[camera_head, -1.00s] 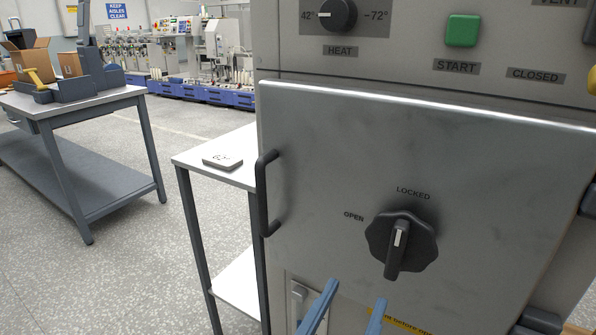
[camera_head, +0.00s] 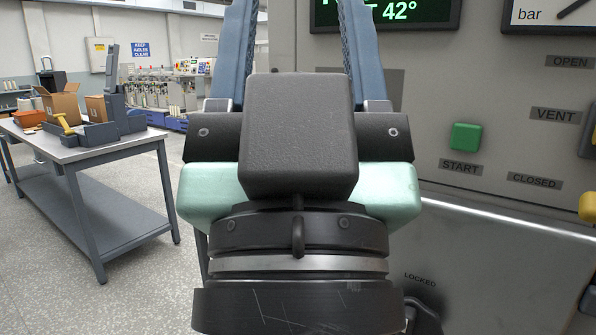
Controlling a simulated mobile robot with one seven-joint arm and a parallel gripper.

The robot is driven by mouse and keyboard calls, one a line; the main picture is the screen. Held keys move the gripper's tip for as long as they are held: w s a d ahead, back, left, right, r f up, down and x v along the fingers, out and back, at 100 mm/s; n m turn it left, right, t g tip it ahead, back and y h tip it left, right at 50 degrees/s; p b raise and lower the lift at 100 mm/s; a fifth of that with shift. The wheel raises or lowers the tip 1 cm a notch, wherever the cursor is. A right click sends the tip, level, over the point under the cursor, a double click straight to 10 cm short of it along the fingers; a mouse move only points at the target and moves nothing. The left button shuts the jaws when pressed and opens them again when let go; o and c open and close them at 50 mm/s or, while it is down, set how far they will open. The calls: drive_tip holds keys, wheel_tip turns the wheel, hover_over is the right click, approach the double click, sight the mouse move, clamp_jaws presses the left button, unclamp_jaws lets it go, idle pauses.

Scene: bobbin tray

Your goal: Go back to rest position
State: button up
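My gripper (camera_head: 297,25) fills the middle of the head view, raised and pointing up. Its two blue fingers stand wide apart with nothing seen between them, and their tips reach the top edge of the picture. It is in front of the grey machine (camera_head: 480,110), apart from the controls that show. The machine's door (camera_head: 500,265) looks closed, though its handle is hidden behind my gripper. The door's dark knob (camera_head: 424,318) shows only in part at the bottom, so its setting cannot be read.
A green start button (camera_head: 465,137) and a display (camera_head: 420,12) reading 42° are on the machine. A workbench (camera_head: 100,148) with cardboard boxes (camera_head: 62,103) and a grey fixture stands at left. Open floor (camera_head: 135,290) lies at lower left. The side table is mostly hidden.

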wheel_tip(320, 180, up, 22)
drive_tip(key=p, duration=2)
